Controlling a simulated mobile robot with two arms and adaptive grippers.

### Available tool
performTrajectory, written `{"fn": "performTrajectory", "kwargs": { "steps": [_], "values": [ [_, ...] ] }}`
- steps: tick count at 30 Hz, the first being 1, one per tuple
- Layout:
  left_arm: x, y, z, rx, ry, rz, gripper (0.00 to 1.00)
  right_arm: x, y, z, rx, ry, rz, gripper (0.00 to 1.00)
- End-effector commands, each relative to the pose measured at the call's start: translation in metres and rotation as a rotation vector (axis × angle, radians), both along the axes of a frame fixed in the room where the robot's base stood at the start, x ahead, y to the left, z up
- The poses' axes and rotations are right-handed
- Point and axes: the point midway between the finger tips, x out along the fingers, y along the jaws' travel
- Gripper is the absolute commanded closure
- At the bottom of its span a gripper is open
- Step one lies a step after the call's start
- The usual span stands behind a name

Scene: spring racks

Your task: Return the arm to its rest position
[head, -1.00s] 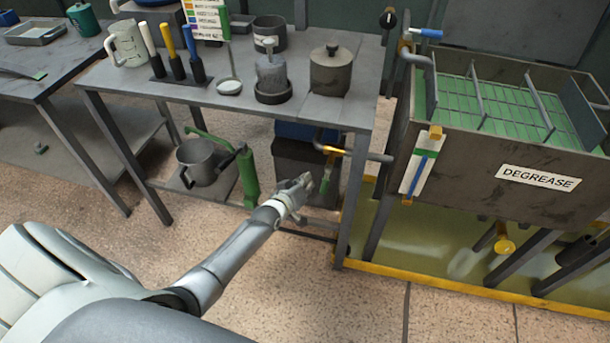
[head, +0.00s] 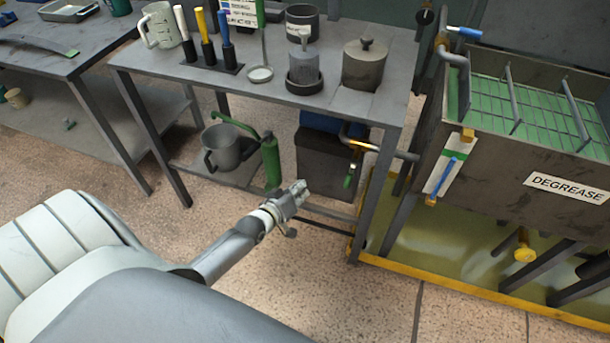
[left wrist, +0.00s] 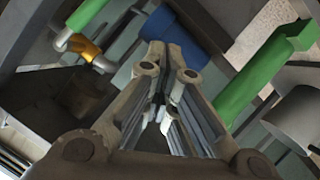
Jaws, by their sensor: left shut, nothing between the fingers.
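My left gripper (head: 300,188) is in the middle of the head view, at the end of my arm that comes in from the lower left. It is shut and empty, in the air in front of the metal table (head: 340,107), lower than its top. In the left wrist view its fingers (left wrist: 160,110) are drawn together with nothing between them. A tap with a yellow body and green handle (head: 352,170) is a little to the right of the gripper and apart from it. My right gripper is not in view.
A green hand pump (head: 271,162) and a grey jug (head: 225,150) stand under the table, left of the gripper. A dark bin (head: 325,155) is behind it. The degrease tank (head: 500,165) stands at right above a yellow-edged tray (head: 470,285). The floor in front is clear.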

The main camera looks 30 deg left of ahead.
Motion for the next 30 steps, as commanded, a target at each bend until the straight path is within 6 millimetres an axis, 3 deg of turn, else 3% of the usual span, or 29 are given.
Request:
{"fn": "performTrajectory", "kwargs": {
  "steps": [8, 17, 20, 23, 27, 30],
  "values": [
    [0.0, 0.0, 0.0, 0.0, 0.0, 0.0, 1.0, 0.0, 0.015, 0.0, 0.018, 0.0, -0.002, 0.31],
    [-0.004, -0.001, -0.007, 0.008, 0.017, -0.002, 1.0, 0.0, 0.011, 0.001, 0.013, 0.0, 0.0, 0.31],
    [-0.02, -0.004, -0.036, 0.044, 0.086, -0.016, 1.0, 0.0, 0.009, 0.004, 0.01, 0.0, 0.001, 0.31],
    [-0.055, -0.012, -0.085, 0.109, 0.21, -0.05, 1.0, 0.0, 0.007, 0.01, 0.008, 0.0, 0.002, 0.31],
    [-0.128, -0.029, -0.162, 0.223, 0.425, -0.142, 1.0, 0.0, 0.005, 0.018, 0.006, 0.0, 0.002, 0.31],
    [-0.189, -0.043, -0.207, 0.297, 0.573, -0.231, 1.0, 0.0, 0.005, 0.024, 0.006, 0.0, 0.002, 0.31]
  ]
}}
